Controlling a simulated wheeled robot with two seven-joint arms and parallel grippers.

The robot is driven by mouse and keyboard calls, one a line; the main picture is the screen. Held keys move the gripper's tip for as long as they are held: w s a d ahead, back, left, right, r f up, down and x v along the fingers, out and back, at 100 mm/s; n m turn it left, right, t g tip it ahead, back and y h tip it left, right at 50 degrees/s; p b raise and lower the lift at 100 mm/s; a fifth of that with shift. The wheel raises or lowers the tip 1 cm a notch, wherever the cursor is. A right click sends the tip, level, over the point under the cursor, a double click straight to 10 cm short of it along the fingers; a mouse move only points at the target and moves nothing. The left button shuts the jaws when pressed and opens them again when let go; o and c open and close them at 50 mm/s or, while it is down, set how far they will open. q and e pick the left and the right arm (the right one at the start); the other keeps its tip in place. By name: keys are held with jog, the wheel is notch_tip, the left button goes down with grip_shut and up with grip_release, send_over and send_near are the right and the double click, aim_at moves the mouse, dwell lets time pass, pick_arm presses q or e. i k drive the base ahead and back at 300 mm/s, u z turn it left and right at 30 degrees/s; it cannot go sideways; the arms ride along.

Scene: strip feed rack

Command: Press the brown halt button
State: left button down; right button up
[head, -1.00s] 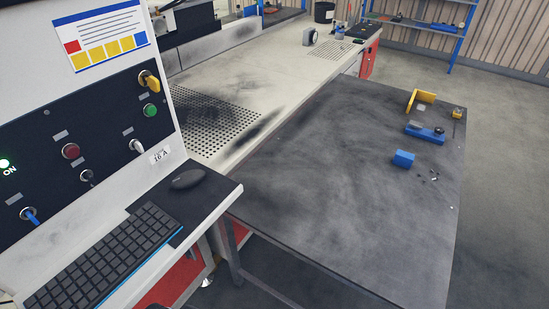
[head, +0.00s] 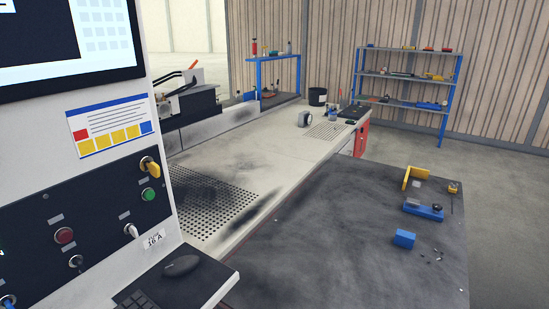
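A dark reddish-brown round button (head: 64,236) sits on the black control panel (head: 108,222) at the left of the head view. It is the only button of about that colour that I see. A green round button (head: 149,194) sits higher and to the right on the same panel. A yellow rotary switch (head: 150,167) is above the green one. A white-handled switch (head: 131,231) and a key switch (head: 76,262) are near the brownish button. Neither of my grippers shows in the view.
A screen (head: 70,40) is above the panel. A mouse (head: 182,265) lies on the shelf below it. A dark table (head: 340,230) with blue and yellow parts stands right, beside a long pale bench (head: 250,160). Grey floor is free at far right.

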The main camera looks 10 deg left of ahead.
aim_at(64, 236)
jog(key=u, duration=1.8)
